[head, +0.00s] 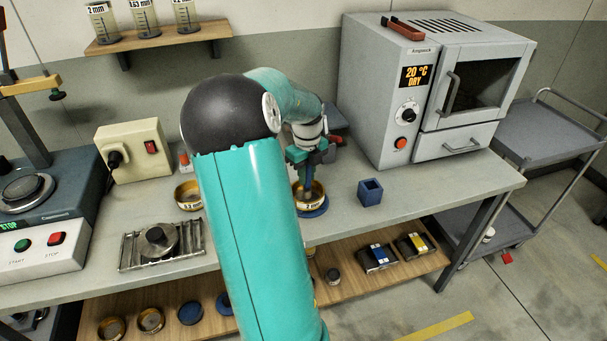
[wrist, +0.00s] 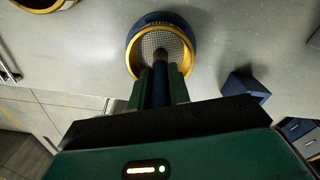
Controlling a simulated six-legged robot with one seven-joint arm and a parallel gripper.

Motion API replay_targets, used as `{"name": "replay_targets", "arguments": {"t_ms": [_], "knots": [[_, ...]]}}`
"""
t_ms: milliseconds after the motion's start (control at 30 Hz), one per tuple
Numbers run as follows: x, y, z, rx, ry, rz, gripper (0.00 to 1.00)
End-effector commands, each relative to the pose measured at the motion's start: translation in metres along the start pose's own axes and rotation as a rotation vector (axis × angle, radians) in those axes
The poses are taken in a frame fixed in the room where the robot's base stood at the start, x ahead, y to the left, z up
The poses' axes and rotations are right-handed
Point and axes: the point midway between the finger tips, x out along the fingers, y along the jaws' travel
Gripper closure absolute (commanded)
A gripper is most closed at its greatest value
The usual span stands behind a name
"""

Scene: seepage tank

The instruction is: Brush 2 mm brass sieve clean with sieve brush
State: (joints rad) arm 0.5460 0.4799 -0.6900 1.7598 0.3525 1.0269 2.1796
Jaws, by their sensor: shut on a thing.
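The 2 mm brass sieve (head: 317,190) sits on a round blue base (head: 316,211) on the bench, with "2 mm" on its side. The wrist view shows its mesh and golden rim (wrist: 186,54). My gripper (head: 311,158) is above the sieve, shut on a dark blue upright handle, which I take as the sieve brush (wrist: 160,85). The brush's lower end reaches down inside the sieve rim at the mesh. Its bristles are hard to make out, and I cannot tell whether they touch the mesh. My gripper fingers show on both sides of the handle in the wrist view (wrist: 162,88).
A small blue open block (head: 370,192) stands right of the sieve. Another brass sieve (head: 188,195) is to the left, partly near my arm. A grey oven (head: 400,100) stands behind right. A metal rack with a dark weight (head: 158,242) is at front left.

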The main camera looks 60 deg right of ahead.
Motion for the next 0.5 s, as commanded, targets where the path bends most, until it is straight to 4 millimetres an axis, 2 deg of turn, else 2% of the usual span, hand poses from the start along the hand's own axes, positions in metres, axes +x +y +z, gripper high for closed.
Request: {"name": "replay_targets", "arguments": {"t_ms": [267,500], "knots": [[0.0002,-0.0011,-0.0008,0.001,0.001,0.0,1.0],[0.0004,-0.0097,-0.0051,0.001,0.001,0.0,1.0]]}}
